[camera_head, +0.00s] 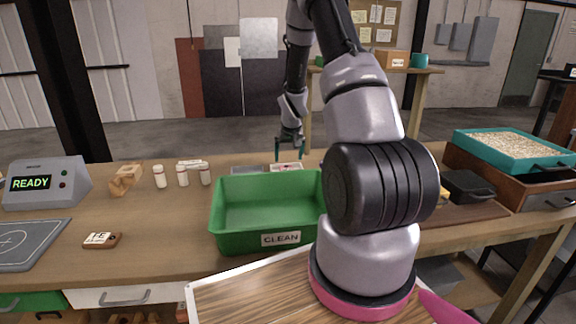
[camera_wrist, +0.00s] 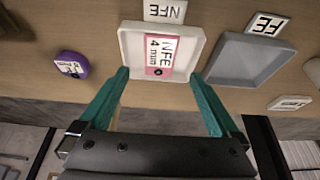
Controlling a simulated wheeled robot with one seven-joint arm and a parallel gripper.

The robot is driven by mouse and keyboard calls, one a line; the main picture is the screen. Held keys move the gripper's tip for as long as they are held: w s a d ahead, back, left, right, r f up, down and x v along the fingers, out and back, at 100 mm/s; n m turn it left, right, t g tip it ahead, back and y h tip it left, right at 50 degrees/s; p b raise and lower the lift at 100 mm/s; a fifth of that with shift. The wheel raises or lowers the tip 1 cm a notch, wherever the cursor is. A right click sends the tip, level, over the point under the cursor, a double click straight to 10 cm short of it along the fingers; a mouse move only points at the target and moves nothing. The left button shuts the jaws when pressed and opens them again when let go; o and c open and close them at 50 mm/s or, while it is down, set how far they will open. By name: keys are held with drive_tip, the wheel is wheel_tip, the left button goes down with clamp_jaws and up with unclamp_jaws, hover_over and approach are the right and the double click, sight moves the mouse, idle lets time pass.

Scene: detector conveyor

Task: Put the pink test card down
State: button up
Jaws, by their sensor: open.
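The pink test card (camera_wrist: 158,58), marked NFE 4 mm, lies flat in a shallow white tray (camera_wrist: 128,42) in the wrist view. In the head view the white tray (camera_head: 295,165) is small, behind the green bin. My gripper (camera_wrist: 161,76) is open, with its two green fingers apart at the near side of the white tray. Nothing is held between them. In the head view my gripper (camera_head: 290,152) points down above the white tray.
A grey tray (camera_wrist: 245,62) sits right of the white one. NFE (camera_wrist: 164,10) and FE (camera_wrist: 267,24) labels stand behind them. A purple piece (camera_wrist: 72,66) lies left. The green CLEAN bin (camera_head: 228,230) stands in front. White bottles (camera_head: 160,177) and a READY detector (camera_head: 45,184) are left.

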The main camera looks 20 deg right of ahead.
drive_tip(key=s+a+r, duration=0.3)
drive_tip(key=s+r, duration=0.1)
drive_tip(key=r, duration=0.4)
drive_tip(key=s+a+r+t, duration=0.1)
drive_tip(key=s+a+r, duration=0.15)
drive_tip(key=r, duration=0.55)
drive_tip(key=s+a+r, duration=0.2)
drive_tip(key=s+r, duration=0.2)
drive_tip(key=r, duration=0.5)
drive_tip(key=s+a+r+y, duration=0.1)
drive_tip(key=s+a+r, duration=0.2)
drive_tip(key=s, duration=0.4)
drive_tip(key=s+a+r+t+y, duration=0.1)
drive_tip(key=s+a+r, duration=0.2)
drive_tip(key=s, duration=0.5)
drive_tip(key=s+a+r+m+y, duration=0.1)
drive_tip(key=s+a+r, duration=0.2)
drive_tip(key=s+r, duration=0.2)
drive_tip(key=s, duration=0.2)
drive_tip(key=shift+s+a+t, duration=0.35)
drive_tip(key=shift+a+t, duration=0.05)
